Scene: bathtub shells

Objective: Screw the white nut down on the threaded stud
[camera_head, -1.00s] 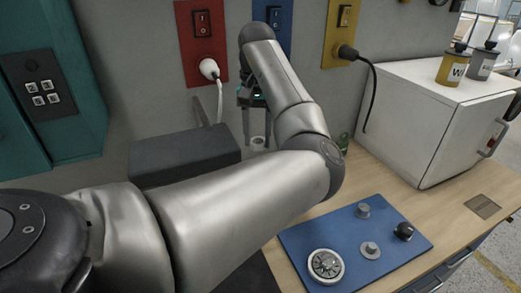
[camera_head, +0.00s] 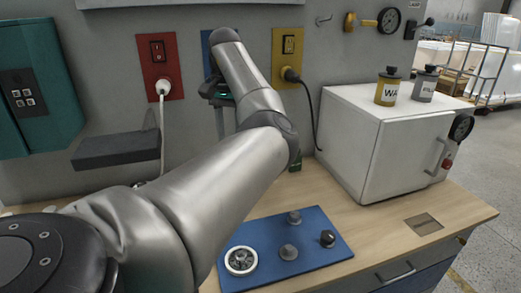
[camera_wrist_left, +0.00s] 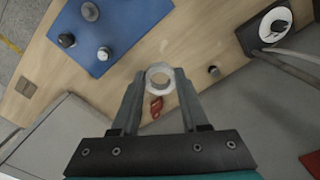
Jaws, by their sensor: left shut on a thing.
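My left gripper (camera_wrist_left: 160,85) is shut on the white nut (camera_wrist_left: 160,76), a pale ring between its fingertips in the left wrist view. The nut's hole faces the camera, with table surface behind it. In the head view my left gripper (camera_head: 222,122) is partly hidden behind my forearm, and the nut is hidden. I cannot tell which piece is the threaded stud. My right gripper is out of view.
A white cabinet (camera_head: 365,145) stands right. A dark shelf (camera_head: 115,150) juts from the wall at left. A red object (camera_wrist_left: 156,107) and small dark post (camera_wrist_left: 214,71) lie near the gripper.

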